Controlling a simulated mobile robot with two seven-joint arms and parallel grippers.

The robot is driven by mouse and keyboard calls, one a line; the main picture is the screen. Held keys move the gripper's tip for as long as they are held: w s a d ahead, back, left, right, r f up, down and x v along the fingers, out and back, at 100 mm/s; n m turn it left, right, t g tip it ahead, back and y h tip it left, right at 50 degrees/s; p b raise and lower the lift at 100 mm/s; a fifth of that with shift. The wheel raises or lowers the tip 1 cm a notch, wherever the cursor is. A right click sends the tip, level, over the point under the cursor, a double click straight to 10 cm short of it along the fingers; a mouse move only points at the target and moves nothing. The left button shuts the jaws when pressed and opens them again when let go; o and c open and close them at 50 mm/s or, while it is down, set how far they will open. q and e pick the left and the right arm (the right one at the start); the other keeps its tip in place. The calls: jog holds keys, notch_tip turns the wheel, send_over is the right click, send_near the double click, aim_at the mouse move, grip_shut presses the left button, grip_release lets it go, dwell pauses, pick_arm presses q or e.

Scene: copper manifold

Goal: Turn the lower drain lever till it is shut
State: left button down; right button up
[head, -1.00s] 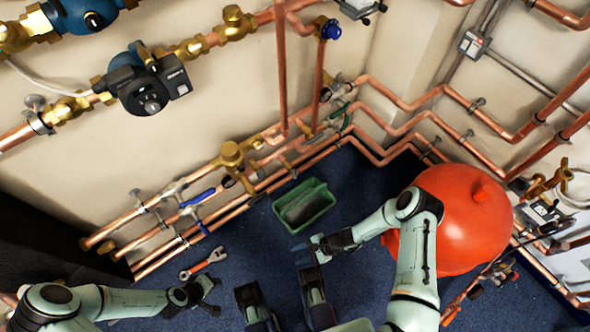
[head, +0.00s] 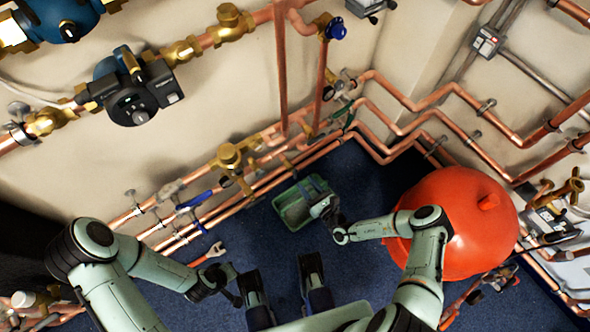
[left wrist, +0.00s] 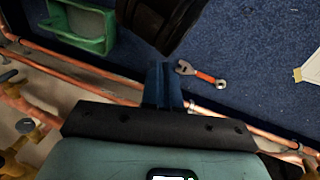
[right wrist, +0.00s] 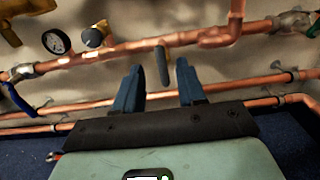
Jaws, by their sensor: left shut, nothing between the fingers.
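A short lever handle (right wrist: 162,65), dull olive-grey, hangs down from a copper pipe in the right wrist view. I cannot tell for sure that it is the lower drain lever. My right gripper (right wrist: 158,85) is open, with its blue fingers on either side below the handle's line; contact is not visible. In the head view my right gripper (head: 318,195) is above the green tray, in front of the low pipes. My left gripper (head: 236,290) is near the floor at lower left. In the left wrist view its fingers (left wrist: 165,75) are shut together and empty.
A green tray (head: 281,208) lies on the blue floor by the pipes. An orange-handled wrench (head: 210,254) lies left of it. Blue lever handles (head: 193,201) sit on the left pipes. A large red tank (head: 460,240) stands at right, close to my right arm.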

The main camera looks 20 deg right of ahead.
aim_at(297, 172)
jog(key=b+x, duration=0.1)
jog(key=x, duration=0.5)
jog(key=shift+w+a+f+b, duration=0.1)
jog(key=shift+w+b, duration=0.1)
jog(key=shift+b, duration=0.1)
pick_arm(q)
jog(key=shift+t+y, duration=0.3)
jog(key=shift+t, duration=0.2)
jog(key=shift+w+a+f, duration=0.3)
jog(key=shift+w+f, duration=0.1)
jog(key=shift+w, duration=0.2)
jog(key=shift+w+a+f, duration=0.3)
jog(key=shift+w+f, duration=0.1)
jog(key=shift+w, duration=0.15)
jog(key=shift+w+a+f, duration=0.3)
jog(key=shift+w+f, duration=0.1)
jog(key=shift+w, duration=0.2)
pick_arm(e)
jog(key=shift+w+a, duration=0.2)
jog(key=shift+w, duration=0.45)
grip_shut()
